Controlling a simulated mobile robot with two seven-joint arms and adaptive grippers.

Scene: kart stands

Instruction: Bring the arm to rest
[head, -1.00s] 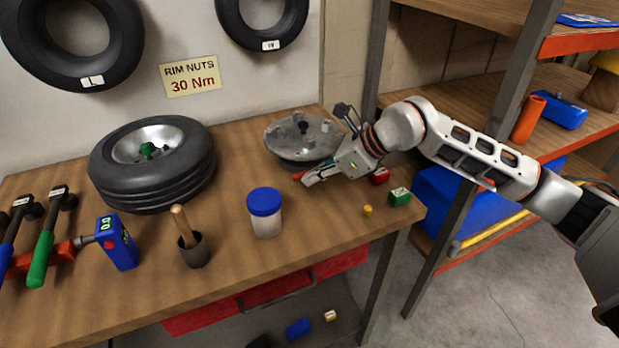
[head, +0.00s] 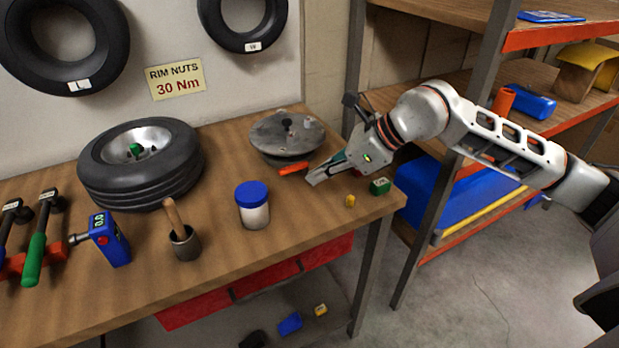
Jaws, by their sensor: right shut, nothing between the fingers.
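My right arm reaches in from the right side of the head view. My right gripper (head: 314,179) is shut with nothing between its fingers. It is over the right part of the wooden workbench (head: 300,225), just right of an orange-red piece (head: 295,168) and in front of the round metal disc (head: 286,136). I cannot tell whether its tips touch the bench. My left gripper is not in view.
A green block (head: 380,186) and a small yellow piece (head: 350,200) lie near the bench's right edge. A blue-lidded jar (head: 253,205), a cup with a wooden handle (head: 184,245) and a tyre (head: 140,165) stand to the left. A shelf post (head: 440,215) rises at right.

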